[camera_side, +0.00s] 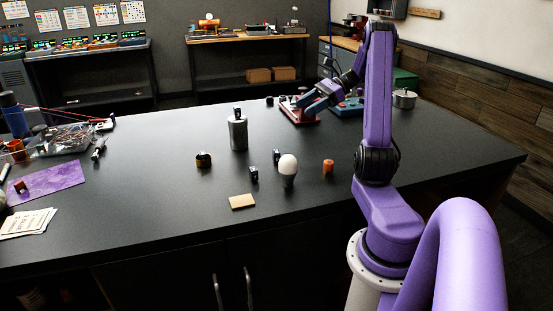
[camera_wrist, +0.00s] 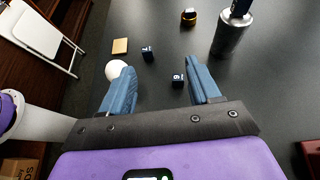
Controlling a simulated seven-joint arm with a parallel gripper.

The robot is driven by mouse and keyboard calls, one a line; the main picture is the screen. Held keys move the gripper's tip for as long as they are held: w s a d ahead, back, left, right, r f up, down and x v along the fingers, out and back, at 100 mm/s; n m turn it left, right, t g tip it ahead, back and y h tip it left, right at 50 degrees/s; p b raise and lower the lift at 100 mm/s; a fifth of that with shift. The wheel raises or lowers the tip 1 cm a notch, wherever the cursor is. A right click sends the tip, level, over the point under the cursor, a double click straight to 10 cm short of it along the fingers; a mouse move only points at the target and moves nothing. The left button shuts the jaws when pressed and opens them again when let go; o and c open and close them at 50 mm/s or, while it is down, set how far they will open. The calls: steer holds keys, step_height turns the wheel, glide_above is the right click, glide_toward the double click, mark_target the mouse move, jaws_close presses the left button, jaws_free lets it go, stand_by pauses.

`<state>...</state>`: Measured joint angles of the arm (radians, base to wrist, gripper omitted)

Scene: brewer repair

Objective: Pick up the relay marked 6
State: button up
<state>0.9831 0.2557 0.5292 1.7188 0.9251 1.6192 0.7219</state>
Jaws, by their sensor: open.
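Two small dark relays with white marks stand on the black table. One relay (camera_wrist: 178,80) shows between my fingers in the wrist view, and in the side view it is behind the bulb (camera_side: 276,157). Its mark looks like a 6, but it is too small to be sure. The other relay (camera_wrist: 148,53) is farther from me, left of the bulb in the side view (camera_side: 254,174); its mark is unreadable. My gripper (camera_wrist: 160,67) is open and empty, with blue fingers. In the side view my gripper (camera_side: 314,97) is raised at the table's far side, apart from both relays.
A white bulb (camera_side: 288,168) stands close to both relays. A metal cylinder (camera_side: 238,132), a yellow-black part (camera_side: 203,160), an orange part (camera_side: 328,166) and a tan block (camera_side: 242,201) stand around. A red device (camera_side: 300,112) is near my gripper. The front right of the table is clear.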

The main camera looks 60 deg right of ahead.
steer(key=s+d+f, duration=0.1)
steer(key=f, duration=0.2)
steer(key=d+f+m+t, duration=0.1)
steer(key=f, duration=0.3)
steer(key=s+d+f+m+t+h, duration=0.1)
steer(key=d+f, duration=0.1)
steer(key=f, duration=0.2)
steer(key=shift+s, duration=0.35)
glide_toward(272, 162)
steer(key=w+a, duration=0.2)
steer(key=w, duration=0.1)
steer(key=shift+w+a+r, duration=0.2)
steer(key=shift+a+r, duration=0.1)
steer(key=shift+r, duration=0.1)
steer(key=shift+x, duration=2.7)
steer(key=shift+w+r, duration=0.1)
steer(key=shift+r, duration=0.05)
steer(key=c, duration=1)
